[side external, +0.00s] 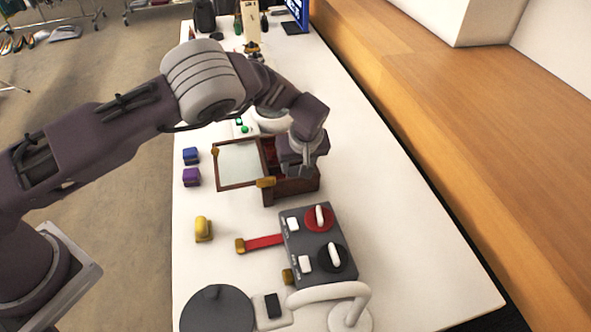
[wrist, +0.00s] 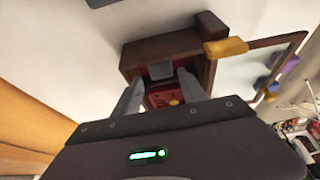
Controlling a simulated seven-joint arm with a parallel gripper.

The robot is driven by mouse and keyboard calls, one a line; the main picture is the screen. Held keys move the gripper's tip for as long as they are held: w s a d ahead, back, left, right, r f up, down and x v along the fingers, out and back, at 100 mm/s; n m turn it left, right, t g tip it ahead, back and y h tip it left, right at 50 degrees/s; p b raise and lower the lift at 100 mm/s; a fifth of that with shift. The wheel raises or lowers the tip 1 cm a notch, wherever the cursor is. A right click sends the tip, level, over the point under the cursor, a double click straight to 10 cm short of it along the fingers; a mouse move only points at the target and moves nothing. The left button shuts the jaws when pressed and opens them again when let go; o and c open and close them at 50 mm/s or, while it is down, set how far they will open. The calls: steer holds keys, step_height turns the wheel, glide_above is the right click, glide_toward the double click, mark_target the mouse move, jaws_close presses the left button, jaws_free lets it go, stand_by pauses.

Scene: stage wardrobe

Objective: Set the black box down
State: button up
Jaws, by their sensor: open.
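My gripper (side external: 303,170) points down at the open wooden box (side external: 292,188) with a red lining. In the wrist view, my gripper (wrist: 160,88) is open, its two grey fingers apart over the mouth of the wooden box (wrist: 133,60). A small dark grey-black block, seemingly the black box (wrist: 160,71), shows beyond and between the fingertips, at the wooden box's red interior. I cannot tell whether it touches a finger or how it rests. In the side view my gripper and the wooden box's wall hide it.
The wooden box's mirrored lid (side external: 240,163) lies open to the left. Blue (side external: 190,155) and purple (side external: 191,177) boxes and a yellow object (side external: 203,229) stand left. A grey control panel (side external: 305,225) with a red lever stands in front. The table's right side is clear.

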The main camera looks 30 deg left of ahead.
steer(key=v, duration=0.6)
steer(key=shift+r, duration=0.15)
steer(key=s+a+r+m+h, duration=0.1)
steer(key=s+a+r, duration=0.25)
steer(key=r, duration=0.35)
steer(key=s+a+r+m+h, duration=0.1)
steer(key=s+a+r+h, duration=0.1)
steer(key=s+r, duration=0.45)
steer(key=s+a+r+h, duration=0.1)
steer(key=s+a+r, duration=0.15)
steer(key=r, duration=0.55)
steer(key=s+a+r+m, duration=0.1)
steer(key=s+m, duration=0.1)
steer(key=s, duration=0.5)
steer(key=s+a+r+m+t, duration=0.1)
steer(key=s+a+m, duration=0.1)
steer(key=s, duration=0.6)
steer(key=s+a+r+m+t, duration=0.1)
steer(key=s+a+r+m, duration=0.1)
steer(key=s, duration=0.6)
steer(key=shift+m+y, duration=0.4)
steer(key=shift+m, duration=0.1)
steer(key=shift+r, duration=0.2)
steer(key=shift+c, duration=0.4)
